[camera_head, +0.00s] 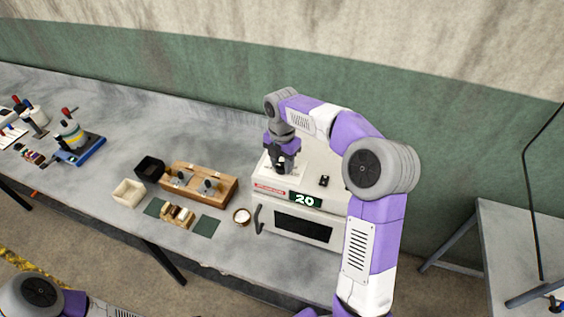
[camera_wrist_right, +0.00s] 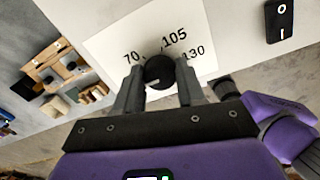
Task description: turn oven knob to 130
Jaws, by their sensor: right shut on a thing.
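The white oven (camera_head: 300,222) stands on the grey table, with a green display (camera_head: 305,200) reading 20 and a dark window in its front door. The black round knob (camera_wrist_right: 159,72) sits on the oven's top, on a white dial label (camera_wrist_right: 110,42) where 70, 105 and 130 show. A light mark on the knob is partly visible, but which number it points at I cannot tell. My right gripper (camera_wrist_right: 160,90) is above the oven with its fingers shut on the knob from both sides; in the head view (camera_head: 282,170) it hides the knob. My left gripper is out of view.
A black rocker switch (camera_wrist_right: 280,18) is on the oven top beside the label.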

